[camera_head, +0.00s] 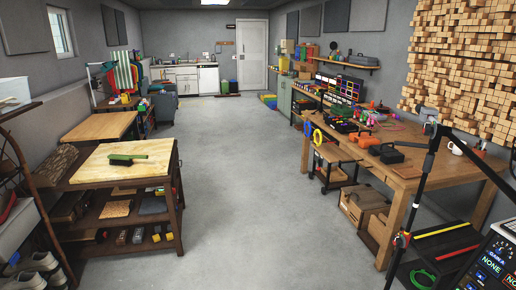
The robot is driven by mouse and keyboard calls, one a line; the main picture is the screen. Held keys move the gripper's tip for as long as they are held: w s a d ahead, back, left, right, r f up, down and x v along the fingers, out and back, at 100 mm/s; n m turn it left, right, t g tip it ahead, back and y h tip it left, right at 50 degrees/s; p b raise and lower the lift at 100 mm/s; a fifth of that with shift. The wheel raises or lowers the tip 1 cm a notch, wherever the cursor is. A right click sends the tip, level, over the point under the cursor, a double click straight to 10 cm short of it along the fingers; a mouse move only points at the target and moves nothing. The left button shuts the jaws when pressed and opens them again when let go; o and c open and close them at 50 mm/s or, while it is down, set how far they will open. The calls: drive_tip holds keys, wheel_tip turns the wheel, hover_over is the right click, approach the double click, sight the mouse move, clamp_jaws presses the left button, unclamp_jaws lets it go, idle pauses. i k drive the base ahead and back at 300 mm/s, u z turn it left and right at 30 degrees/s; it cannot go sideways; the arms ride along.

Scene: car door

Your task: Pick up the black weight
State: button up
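My gripper is not in view. I cannot pick out a black weight with certainty. Small dark blocks (122,238) sit on the bottom shelf of the wooden cart at the left, close to yellow ones, and are too small to identify. A black boxy object (390,155) lies on the long wooden workbench (440,172) at the right, beside an orange tool (364,141); I cannot tell what it is.
The wooden cart (95,172) has a green-and-black brush (127,158) on top. A black pole (412,205) and a panel with a lit display (493,262) stand at the front right. The grey floor (240,180) between cart and workbench is clear back to the white door (252,54).

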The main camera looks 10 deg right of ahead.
sight(389, 155)
drive_tip(key=z, duration=0.05)
drive_tip(key=i, duration=3.5)
drive_tip(key=u, duration=0.05)
